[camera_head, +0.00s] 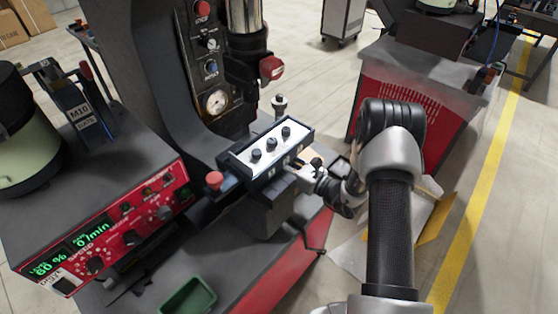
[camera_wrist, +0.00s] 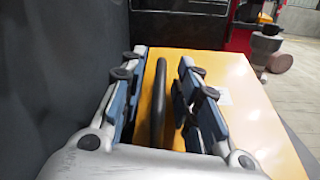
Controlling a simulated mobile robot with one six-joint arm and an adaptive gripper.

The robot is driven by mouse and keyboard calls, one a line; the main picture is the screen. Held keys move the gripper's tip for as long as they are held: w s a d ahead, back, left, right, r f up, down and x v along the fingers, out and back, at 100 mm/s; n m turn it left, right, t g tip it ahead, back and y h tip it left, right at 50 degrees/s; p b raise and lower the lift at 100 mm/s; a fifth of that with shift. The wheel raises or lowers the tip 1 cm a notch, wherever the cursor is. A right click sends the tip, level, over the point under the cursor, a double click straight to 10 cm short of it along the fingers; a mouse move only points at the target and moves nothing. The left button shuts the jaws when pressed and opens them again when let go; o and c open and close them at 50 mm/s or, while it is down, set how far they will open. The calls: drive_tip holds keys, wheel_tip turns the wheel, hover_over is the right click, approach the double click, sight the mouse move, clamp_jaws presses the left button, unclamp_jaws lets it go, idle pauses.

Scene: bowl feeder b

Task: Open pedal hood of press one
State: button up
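The pedal hood (camera_wrist: 228,82) is an orange-yellow cover with a black bar handle (camera_wrist: 158,105) on it in the wrist view. My gripper (camera_wrist: 160,78) is open, with one blue-and-grey finger on each side of the handle. Gaps show between the handle and both fingers, so it is not gripped. The hood looks closed, but its lower edges and the pedal are hidden. In the head view the dark press (camera_head: 150,70) stands at centre left. My arm reaches down beside its control box (camera_head: 268,150), and my fingertips cannot be made out there.
A dark grey surface (camera_wrist: 60,60) stands close on the left in the wrist view. In the head view, a red feeder control panel (camera_head: 125,232) and a green bin (camera_head: 188,297) are at lower left. A red cabinet (camera_head: 405,95) stands behind my arm. Floor at right is open.

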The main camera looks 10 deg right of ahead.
clamp_jaws()
idle(0.3)
idle(0.5)
